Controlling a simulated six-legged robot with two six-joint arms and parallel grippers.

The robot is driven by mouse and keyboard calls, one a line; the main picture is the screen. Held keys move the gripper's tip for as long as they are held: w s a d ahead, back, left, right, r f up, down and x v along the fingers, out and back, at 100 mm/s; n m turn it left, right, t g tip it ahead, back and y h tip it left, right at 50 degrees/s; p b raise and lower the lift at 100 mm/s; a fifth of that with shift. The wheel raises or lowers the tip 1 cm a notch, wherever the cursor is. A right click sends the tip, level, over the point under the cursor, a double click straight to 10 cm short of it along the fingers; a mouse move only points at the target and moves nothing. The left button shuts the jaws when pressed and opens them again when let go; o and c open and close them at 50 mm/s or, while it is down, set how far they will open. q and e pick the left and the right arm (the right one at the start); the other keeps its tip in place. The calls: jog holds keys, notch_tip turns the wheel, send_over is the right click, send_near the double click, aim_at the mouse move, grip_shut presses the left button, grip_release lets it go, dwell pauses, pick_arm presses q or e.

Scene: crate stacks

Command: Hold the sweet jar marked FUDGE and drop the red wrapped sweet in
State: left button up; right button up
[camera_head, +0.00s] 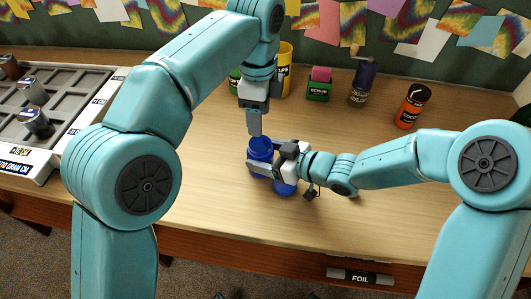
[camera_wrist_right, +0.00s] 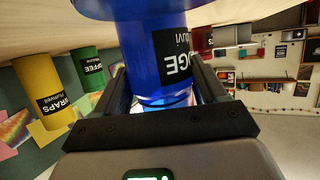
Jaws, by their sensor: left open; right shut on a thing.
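A blue jar (camera_head: 260,147) is near the middle of the table, its open mouth facing up and its body leaning in the head view. No red wrapped sweet is visible; the jar's inside is dark blue.
A yellow canister (camera_head: 285,75), a green tin (camera_head: 235,80), a green pot (camera_head: 318,90) with a pink sponge, a dark bottle (camera_head: 362,85) and an orange-red bottle (camera_head: 411,107) stand behind. A compartmented grey tray (camera_head: 75,95) is at left. The table's front left and right are clear.

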jog(key=o, duration=1.3)
jog(key=shift+c, duration=0.2)
jog(key=v, duration=1.2)
